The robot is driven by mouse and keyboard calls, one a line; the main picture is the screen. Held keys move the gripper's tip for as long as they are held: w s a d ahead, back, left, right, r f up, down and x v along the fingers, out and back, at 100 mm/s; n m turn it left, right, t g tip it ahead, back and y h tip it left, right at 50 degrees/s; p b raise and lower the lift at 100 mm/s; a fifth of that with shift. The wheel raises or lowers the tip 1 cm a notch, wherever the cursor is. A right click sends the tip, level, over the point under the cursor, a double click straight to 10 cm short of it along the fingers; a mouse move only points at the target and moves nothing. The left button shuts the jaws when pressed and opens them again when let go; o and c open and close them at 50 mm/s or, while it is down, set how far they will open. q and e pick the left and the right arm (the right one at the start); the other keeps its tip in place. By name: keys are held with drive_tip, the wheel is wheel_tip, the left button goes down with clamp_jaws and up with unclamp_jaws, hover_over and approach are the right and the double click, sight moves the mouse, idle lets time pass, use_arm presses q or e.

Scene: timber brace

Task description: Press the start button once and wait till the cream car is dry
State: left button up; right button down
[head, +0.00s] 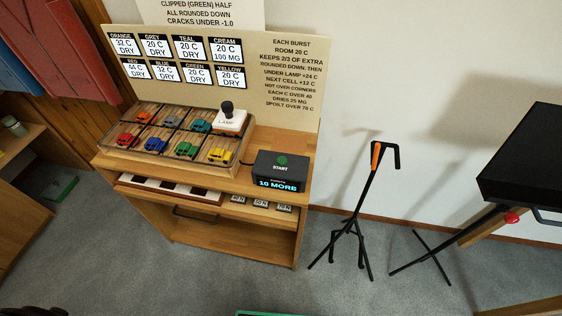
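The start button (282,160) is a dark green disc on a black box (262,171) at the right end of the wooden cabinet top. The box's lit display reads "10 MORE". A wooden tray (150,160) left of it holds small cars in cells. A white lamp block (230,121) with a black knob stands over its back right cell. I cannot make out the cream car; the lamp seems to hide it. The cream label (226,49) on the board reads 20 C, 100 MG; the other colours read DRY. Neither gripper is in view.
Orange (144,117), teal (200,126), red (125,140), blue (155,144), green (186,149) and yellow (219,155) cars sit in the tray. Below is a shelf with small number tags (261,203). A black stand (356,215) is right of the cabinet. Grey floor lies in front.

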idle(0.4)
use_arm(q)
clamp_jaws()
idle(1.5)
